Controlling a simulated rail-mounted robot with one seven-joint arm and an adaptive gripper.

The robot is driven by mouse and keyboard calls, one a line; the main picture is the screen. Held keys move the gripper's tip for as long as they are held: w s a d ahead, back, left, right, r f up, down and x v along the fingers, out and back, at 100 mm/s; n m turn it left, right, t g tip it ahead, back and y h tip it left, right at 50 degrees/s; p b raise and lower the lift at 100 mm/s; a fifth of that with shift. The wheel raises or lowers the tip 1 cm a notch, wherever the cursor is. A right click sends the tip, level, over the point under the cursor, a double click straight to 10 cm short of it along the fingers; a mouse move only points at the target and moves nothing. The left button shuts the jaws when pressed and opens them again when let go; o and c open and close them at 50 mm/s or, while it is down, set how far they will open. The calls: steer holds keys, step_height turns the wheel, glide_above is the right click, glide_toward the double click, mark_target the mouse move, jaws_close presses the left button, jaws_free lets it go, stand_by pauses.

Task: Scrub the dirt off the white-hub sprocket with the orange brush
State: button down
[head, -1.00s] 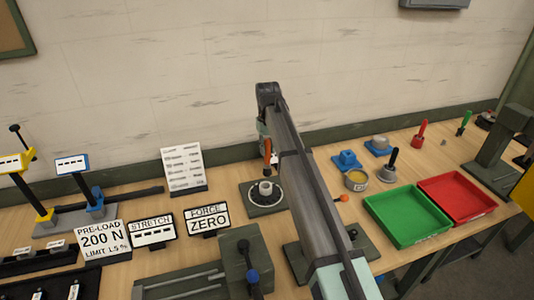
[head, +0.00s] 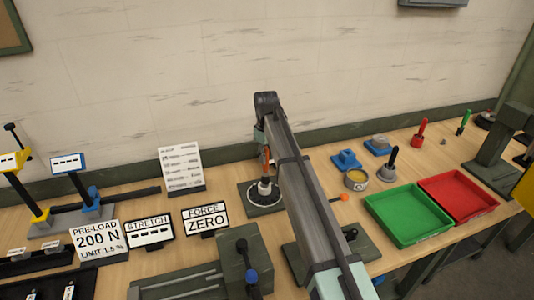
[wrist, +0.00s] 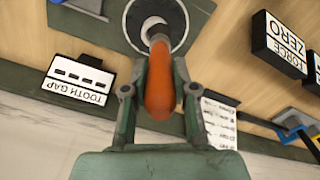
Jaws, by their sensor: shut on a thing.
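The orange brush (wrist: 160,90) is held between the fingers of my gripper (wrist: 159,72), its handle toward the wrist camera. In the head view the brush (head: 266,160) stands nearly upright, its lower end at the sprocket's hub. The white-hub sprocket (head: 265,199) is a dark toothed disc with a pale hub, lying on a dark green base plate (head: 247,208). In the wrist view the sprocket (wrist: 134,22) is at the top, partly covered by the brush. Bristle contact and any dirt are too small to tell. My arm hides most of the gripper in the head view.
Sign stands, including FORCE ZERO (head: 206,219) and a white list board (head: 181,167), stand left of the sprocket. To the right are a round tin (head: 356,181), blue blocks (head: 346,160), a green tray (head: 408,215) and a red tray (head: 457,195). The wall is close behind.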

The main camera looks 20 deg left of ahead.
mark_target(266, 148)
steer(key=shift+f+b, duration=0.35)
steer(key=shift+f, duration=0.6)
steer(key=shift+f+b, duration=0.4)
steer(key=shift+f, duration=0.55)
steer(key=shift+w+a, duration=0.6)
steer(key=shift+w, duration=0.1)
steer(key=shift+s+d, duration=0.45)
steer(key=shift+s, duration=0.1)
step_height(266, 148, up, 3)
steer(key=shift+s+d+r+p, duration=0.15)
steer(key=shift+r+p, duration=0.05)
steer(key=shift+p, duration=0.55)
steer(key=shift+r+p, duration=1.1)
steer(key=shift+r, duration=1.25)
